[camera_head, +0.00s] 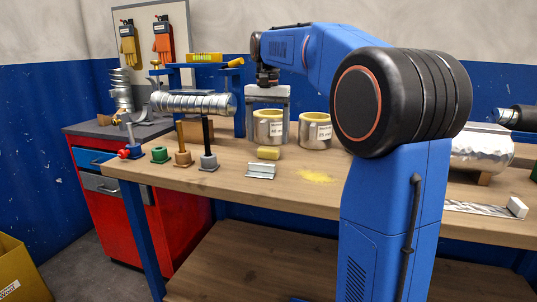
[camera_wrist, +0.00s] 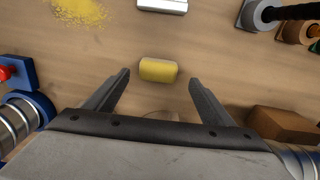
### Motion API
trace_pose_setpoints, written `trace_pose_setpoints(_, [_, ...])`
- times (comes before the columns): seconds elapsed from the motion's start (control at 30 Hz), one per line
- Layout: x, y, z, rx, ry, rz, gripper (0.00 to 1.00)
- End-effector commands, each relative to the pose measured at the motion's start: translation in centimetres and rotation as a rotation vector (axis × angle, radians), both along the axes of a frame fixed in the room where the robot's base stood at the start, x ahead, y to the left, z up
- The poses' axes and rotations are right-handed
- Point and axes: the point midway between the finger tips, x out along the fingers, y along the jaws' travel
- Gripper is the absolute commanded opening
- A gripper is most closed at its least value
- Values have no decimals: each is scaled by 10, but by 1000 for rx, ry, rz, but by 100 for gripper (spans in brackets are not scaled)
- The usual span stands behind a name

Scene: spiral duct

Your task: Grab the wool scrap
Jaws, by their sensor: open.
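The wool scrap is a small yellow block (camera_head: 268,153) on the wooden workbench, in front of a labelled metal can. In the wrist view the wool scrap (camera_wrist: 158,70) lies ahead of my fingertips, roughly centred between them and not touched. My gripper (camera_head: 267,138) is above the bench at the cans, pointing down. In the wrist view my gripper (camera_wrist: 159,76) has its two fingers spread wide with nothing between them.
Two labelled cans (camera_head: 315,130) stand by the gripper. A small metal bracket (camera_head: 260,171) lies in front of the scrap, and yellow crumbs (camera_head: 316,176) lie to its right. A spiral duct (camera_head: 193,103) rests on stands at left. A brown block (camera_wrist: 283,124) is at right in the wrist view.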

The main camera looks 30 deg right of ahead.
Motion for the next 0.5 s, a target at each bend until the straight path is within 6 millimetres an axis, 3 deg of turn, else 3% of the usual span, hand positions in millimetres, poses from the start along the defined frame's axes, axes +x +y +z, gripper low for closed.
trace_pose_setpoints(0.23, [-3, -2, -33, 1, 2, 0, 77])
trace_pose_setpoints(0.5, [-3, -2, -42, 0, 0, 0, 77])
